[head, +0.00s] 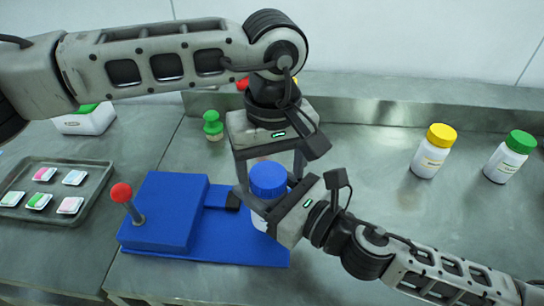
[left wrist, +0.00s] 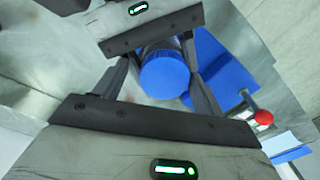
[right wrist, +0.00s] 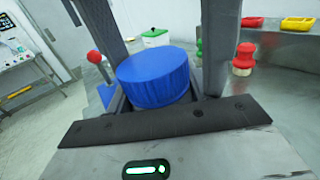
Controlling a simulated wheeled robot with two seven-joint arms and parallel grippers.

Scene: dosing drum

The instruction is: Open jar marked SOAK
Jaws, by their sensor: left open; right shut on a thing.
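A white jar (head: 259,222) with a blue lid (head: 268,178) stands upright at the right part of a blue fixture (head: 170,212). My right gripper (head: 277,208) comes from the right and is shut on the jar body below the lid. My left gripper (head: 270,182) points down from above, open, with its fingers on either side of the blue lid. The lid also shows between the fingers in the left wrist view (left wrist: 163,76) and in the right wrist view (right wrist: 155,78). The jar's label is hidden, so I cannot read its marking.
A red-knobbed lever (head: 121,193) rises from the fixture. A yellow-lidded jar (head: 433,152) and a green-lidded jar (head: 511,157) stand at the right, labels unreadable. A tray (head: 93,197) of small packets lies left. A green knobbed piece (head: 213,126) stands behind the fixture.

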